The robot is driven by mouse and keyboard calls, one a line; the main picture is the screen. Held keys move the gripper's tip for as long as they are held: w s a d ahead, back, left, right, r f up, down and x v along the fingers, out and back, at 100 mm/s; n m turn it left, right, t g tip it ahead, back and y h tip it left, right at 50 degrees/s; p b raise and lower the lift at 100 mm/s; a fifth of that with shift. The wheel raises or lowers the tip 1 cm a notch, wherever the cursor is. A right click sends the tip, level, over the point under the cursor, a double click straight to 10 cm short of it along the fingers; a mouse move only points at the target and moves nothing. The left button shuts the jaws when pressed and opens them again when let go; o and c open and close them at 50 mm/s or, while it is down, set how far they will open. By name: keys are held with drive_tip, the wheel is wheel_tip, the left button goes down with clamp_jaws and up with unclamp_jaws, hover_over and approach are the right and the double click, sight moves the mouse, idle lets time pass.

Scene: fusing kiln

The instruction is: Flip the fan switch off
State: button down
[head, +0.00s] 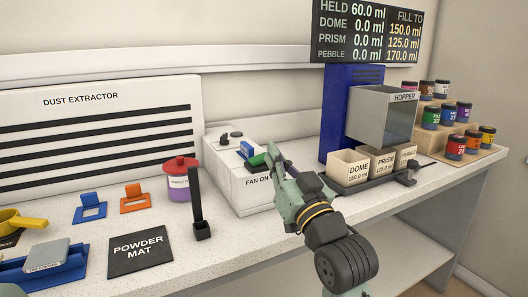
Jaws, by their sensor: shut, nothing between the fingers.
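The fan box (228,183) is a white block on the bench, in the middle of the head view. Its front label begins "FAN ON"; the rest is hidden behind my gripper. A green piece (258,159) and a blue piece (246,149) show on its top, close to my fingers; I cannot tell which is the switch lever or how it is set. My gripper (272,154) is shut and empty, at the box's top right, beside the green piece. I cannot tell whether they touch. My arm reaches in from the lower right.
A thin black upright post (197,205) stands left of the box. A red-lidded purple jar (179,182) is behind it. White bins (348,165) and the hopper (385,115) stand to the right. The powder mat (140,254) lies at front left.

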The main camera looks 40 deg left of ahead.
drive_tip(key=v, duration=0.4)
drive_tip(key=shift+d+r+b, duration=0.15)
drive_tip(key=shift+d+b, duration=0.05)
drive_tip(key=shift+b, duration=0.2)
